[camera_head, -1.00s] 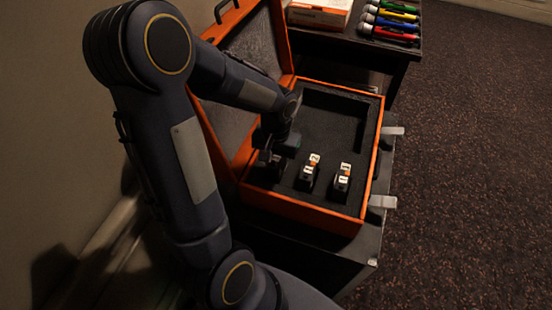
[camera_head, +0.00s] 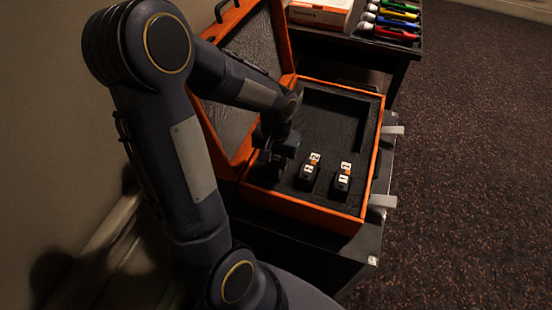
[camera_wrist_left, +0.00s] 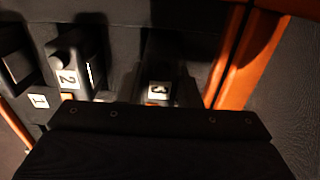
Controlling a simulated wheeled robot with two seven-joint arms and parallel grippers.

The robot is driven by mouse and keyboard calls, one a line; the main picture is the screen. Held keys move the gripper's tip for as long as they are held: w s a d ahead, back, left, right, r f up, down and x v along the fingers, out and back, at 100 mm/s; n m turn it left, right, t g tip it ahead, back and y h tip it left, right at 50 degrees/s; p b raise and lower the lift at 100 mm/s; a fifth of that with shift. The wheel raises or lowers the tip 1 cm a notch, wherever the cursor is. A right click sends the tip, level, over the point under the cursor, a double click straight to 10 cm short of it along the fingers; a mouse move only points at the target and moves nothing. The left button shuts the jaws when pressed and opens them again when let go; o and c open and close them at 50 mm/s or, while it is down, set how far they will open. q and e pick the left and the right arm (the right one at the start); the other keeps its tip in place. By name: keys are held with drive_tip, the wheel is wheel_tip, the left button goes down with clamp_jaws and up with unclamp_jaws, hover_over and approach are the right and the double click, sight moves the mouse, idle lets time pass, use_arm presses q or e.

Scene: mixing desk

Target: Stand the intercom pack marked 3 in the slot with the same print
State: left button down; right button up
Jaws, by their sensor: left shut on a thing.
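My left gripper (camera_head: 273,160) is over the left end of the open orange case (camera_head: 300,212) in the head view. It is shut on a dark intercom pack, mostly hidden by the gripper. In the left wrist view a white label marked 3 (camera_wrist_left: 160,90) shows just beyond the gripper; I cannot tell whether it is on the pack or the slot. The pack looks low, at the foam, but how deep it sits is hidden. My right gripper is not in view.
Two other dark packs stand in the foam: the middle one (camera_head: 308,181), beside a 2 label, and the right one (camera_head: 341,185), beside a 1 label. The raised lid (camera_head: 248,42) is at the left. A table behind holds a white-and-orange box (camera_head: 320,12) and several coloured handheld items (camera_head: 397,19).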

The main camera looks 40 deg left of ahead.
use_arm(q)
drive_tip(key=shift+f, duration=0.3)
idle(0.5)
drive_tip(key=c, duration=1)
unclamp_jaws()
drive_tip(key=shift+o, duration=0.2)
wheel_tip(320, 180, up, 8)
drive_tip(key=shift+f+p, duration=0.1)
drive_tip(key=shift+p, duration=0.35)
drive_tip(key=s+d+r+m+t+h+p, duration=0.1)
drive_tip(key=s+d+r+t+h+p, duration=0.2)
drive_tip(key=s+d+r, duration=0.7)
wheel_tip(320, 180, up, 5)
drive_tip(key=s+t+p, duration=0.2)
drive_tip(key=s+p, duration=0.1)
drive_tip(key=p, duration=0.1)
drive_tip(key=shift+f+m+h+p, duration=0.2)
drive_tip(key=shift+m+h+p, duration=0.1)
drive_tip(key=shift+m+p, duration=0.1)
drive_tip(key=shift+d+t, duration=0.15)
drive_tip(key=shift+t, duration=0.15)
drive_tip(key=shift+c, duration=0.2)
